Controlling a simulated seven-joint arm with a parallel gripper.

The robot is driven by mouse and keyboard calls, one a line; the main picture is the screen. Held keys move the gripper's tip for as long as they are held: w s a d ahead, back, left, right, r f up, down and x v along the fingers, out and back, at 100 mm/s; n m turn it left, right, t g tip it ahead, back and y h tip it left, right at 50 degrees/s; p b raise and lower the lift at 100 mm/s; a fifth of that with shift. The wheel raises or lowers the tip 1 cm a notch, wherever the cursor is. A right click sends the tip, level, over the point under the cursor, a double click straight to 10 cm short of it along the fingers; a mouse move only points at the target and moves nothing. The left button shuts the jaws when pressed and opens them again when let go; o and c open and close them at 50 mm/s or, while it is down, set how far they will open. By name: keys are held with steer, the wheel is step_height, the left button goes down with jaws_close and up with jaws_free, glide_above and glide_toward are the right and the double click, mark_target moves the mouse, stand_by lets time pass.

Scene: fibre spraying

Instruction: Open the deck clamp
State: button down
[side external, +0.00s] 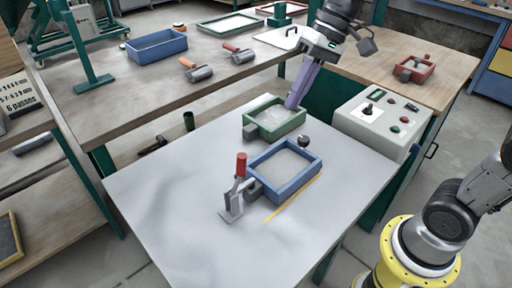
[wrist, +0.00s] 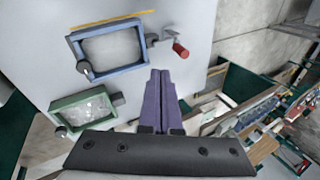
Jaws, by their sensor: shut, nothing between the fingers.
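The deck clamp (side external: 234,192) is a grey metal toggle clamp with a red handle (side external: 241,165), beside the left corner of the blue frame (side external: 291,190) on the white table. Its handle stands roughly upright in the side view. In the wrist view the clamp's red handle (wrist: 180,50) lies right of the blue frame (wrist: 72,42). My gripper (side external: 293,104) has purple fingers, shut and empty, over the green frame's right side in the side view and well away from the handle. In the wrist view my gripper (wrist: 160,74) points towards the table below the clamp.
A green frame (side external: 262,134) with pale contents sits behind the blue one; a dark round knob (side external: 304,141) is by the blue frame. A grey control box (side external: 376,120) stands right. A back bench (side external: 150,85) holds rollers and a blue tray (side external: 156,45). The table's front is clear.

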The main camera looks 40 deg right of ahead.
steer(key=w+f, duration=0.1)
steer(key=f, duration=0.1)
steer(key=shift+w+d+f+g, duration=0.15)
steer(key=shift+w+f+g, duration=0.15)
steer(key=shift+w+g, duration=0.1)
glide_toward(241, 174)
steer(key=shift+w+d+f, duration=0.1)
steer(key=shift+w+f, duration=0.1)
steer(key=shift+f, duration=1)
steer(key=shift+w+d+f, duration=0.1)
steer(key=shift+w+f, duration=0.1)
steer(key=shift+f, duration=1)
steer(key=shift+a+r, duration=0.1)
steer(key=shift+a, duration=0.05)
